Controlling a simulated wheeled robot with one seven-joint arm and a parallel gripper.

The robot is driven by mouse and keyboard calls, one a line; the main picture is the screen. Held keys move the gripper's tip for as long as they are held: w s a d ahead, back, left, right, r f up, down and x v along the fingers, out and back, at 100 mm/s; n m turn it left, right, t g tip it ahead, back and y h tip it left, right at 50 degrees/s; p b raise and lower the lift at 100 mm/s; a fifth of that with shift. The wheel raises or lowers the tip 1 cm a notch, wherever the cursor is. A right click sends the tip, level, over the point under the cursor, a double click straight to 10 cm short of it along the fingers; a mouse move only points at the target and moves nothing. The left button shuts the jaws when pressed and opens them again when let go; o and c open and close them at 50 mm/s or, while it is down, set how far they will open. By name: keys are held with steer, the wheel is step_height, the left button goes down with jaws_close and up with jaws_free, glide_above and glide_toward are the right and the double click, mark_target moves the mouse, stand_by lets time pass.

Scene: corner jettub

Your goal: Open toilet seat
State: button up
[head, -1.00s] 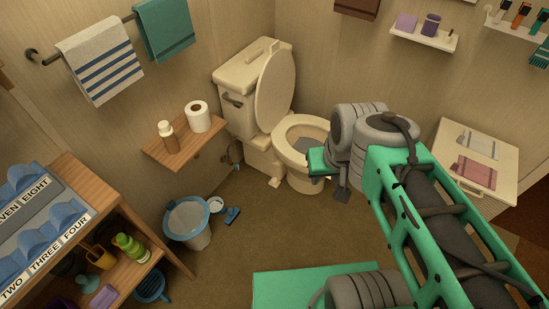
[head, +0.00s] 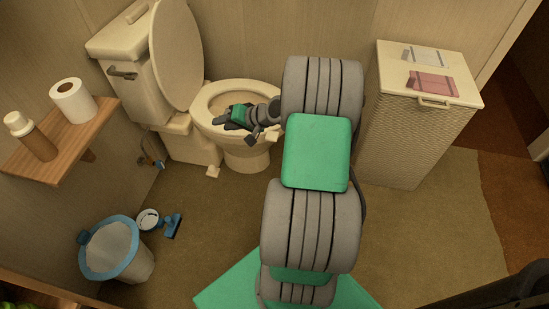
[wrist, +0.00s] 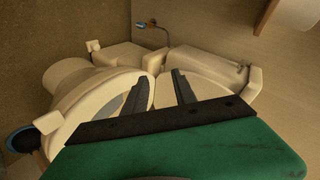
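The cream toilet (head: 190,140) stands against the back wall. Its oval lid (head: 177,55) is raised and leans near the tank (head: 125,62). A ring (head: 213,128) lies flat around the bowl opening; I cannot tell whether it is the seat or the bare rim. My gripper (head: 222,118) is over the bowl, with its fingers pointing left in the head view. In the wrist view my gripper (wrist: 160,76) has two dark fingers apart with nothing between them. Toilet parts (wrist: 100,100) lie beyond the fingers; contact cannot be judged.
A wooden shelf (head: 62,140) with a paper roll (head: 73,101) and bottle (head: 32,138) is at left. A blue-rimmed bin (head: 118,249) stands below. A white-topped hamper (head: 410,128) stands right of my arm. Floor between hamper and bin is partly clear.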

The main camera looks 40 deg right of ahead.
steer(key=s+d+f+m+t+h+b, duration=0.1)
steer(key=s+d+f+m+t+b, duration=0.15)
steer(key=d+f+b, duration=0.35)
steer(key=s+d+f+m+t+h+b, duration=0.15)
steer(key=d+f+m, duration=0.3)
steer(key=f, duration=0.45)
steer(key=m+t+h+b, duration=0.4)
steer(key=m+b, duration=0.1)
glide_toward(275, 135)
steer(key=w, duration=0.2)
steer(key=shift+w+d+f+p, duration=0.15)
steer(key=shift+w+p, duration=0.5)
steer(key=shift+w, duration=1.3)
steer(key=shift+w+d+f+p, duration=0.15)
steer(key=shift+w+p, duration=0.5)
steer(key=shift+w, duration=1.3)
steer(key=shift+r, duration=0.15)
steer(key=shift+c, duration=0.3)
jaws_close()
steer(key=shift+d, duration=0.1)
